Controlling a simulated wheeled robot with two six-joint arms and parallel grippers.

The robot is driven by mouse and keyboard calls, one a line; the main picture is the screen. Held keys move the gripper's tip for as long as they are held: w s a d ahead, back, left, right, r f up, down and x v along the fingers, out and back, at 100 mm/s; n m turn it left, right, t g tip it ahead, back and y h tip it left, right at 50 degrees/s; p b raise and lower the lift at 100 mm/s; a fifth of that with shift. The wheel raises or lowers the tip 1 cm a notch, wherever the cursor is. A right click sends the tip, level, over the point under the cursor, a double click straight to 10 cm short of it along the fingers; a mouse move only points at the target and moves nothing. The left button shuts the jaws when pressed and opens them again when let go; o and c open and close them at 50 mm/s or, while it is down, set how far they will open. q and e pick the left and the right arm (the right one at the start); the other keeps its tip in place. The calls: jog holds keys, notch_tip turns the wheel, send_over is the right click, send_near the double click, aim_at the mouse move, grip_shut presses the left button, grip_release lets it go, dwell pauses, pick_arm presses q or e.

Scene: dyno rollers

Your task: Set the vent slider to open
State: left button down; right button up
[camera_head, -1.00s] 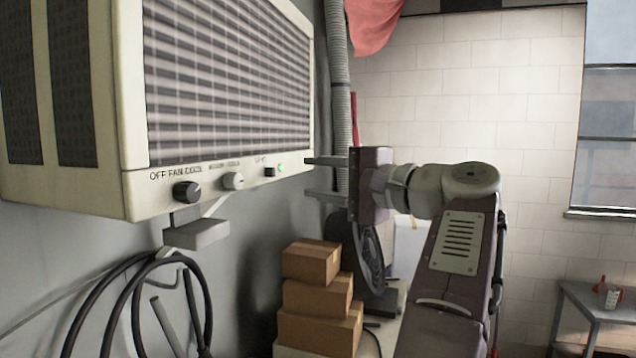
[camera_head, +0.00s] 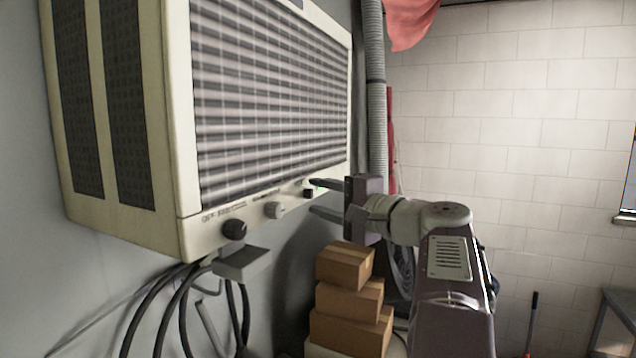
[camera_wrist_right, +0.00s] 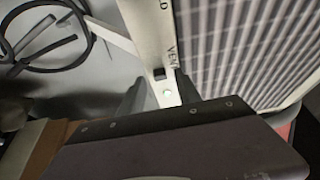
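The vent slider is a small dark knob (camera_head: 308,193) at the right end of the control strip under the grille of the cream air conditioner (camera_head: 182,130). In the wrist view the fingers (camera_wrist_right: 160,97) stand on either side of the lamp, short of the slider. Contact cannot be told. My left gripper is not in view.
A dark knob (camera_head: 234,229) and a pale knob (camera_head: 275,210) share the strip. A grey bracket (camera_head: 241,263) and black cables (camera_head: 168,310) are below. Stacked cardboard boxes (camera_head: 345,301) stand under my right gripper. A ribbed hose (camera_head: 376,100) runs up behind it.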

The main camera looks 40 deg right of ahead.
jog(key=shift+w+a, duration=0.1)
jog(key=shift+w, duration=0.45)
jog(key=shift+s, duration=0.1)
jog(key=shift+c, duration=1.2)
grip_shut()
